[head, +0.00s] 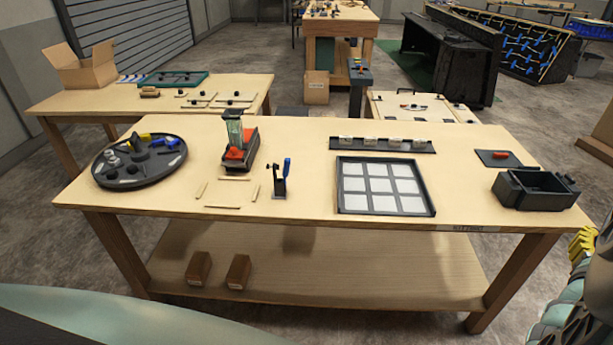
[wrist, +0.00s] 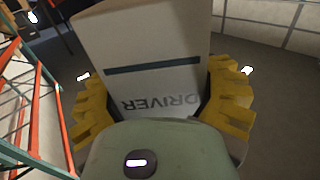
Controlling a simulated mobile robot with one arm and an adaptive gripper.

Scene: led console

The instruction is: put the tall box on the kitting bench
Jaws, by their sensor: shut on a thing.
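My gripper (wrist: 166,100) is shut on a pale box (wrist: 150,50) in the wrist view, its yellow fingers against the box's two sides. The box has a dark stripe and the word DRIVER, upside down in this view. Its far end is cut off by the frame. The head view shows a yellow part of my gripper at the right edge, but not the box. The bench (head: 290,195) stands ahead in the head view, with a wooden top, a lower shelf and a small label on its front edge that I cannot read surely.
The bench top holds a round dark tray (head: 140,175) at left, a red-and-black fixture (head: 240,155), a gridded tray (head: 385,205), a dark strip rack (head: 383,150) and a black bin (head: 535,188) at right. Bare top shows between them. Two brown blocks (head: 238,270) sit on the shelf.

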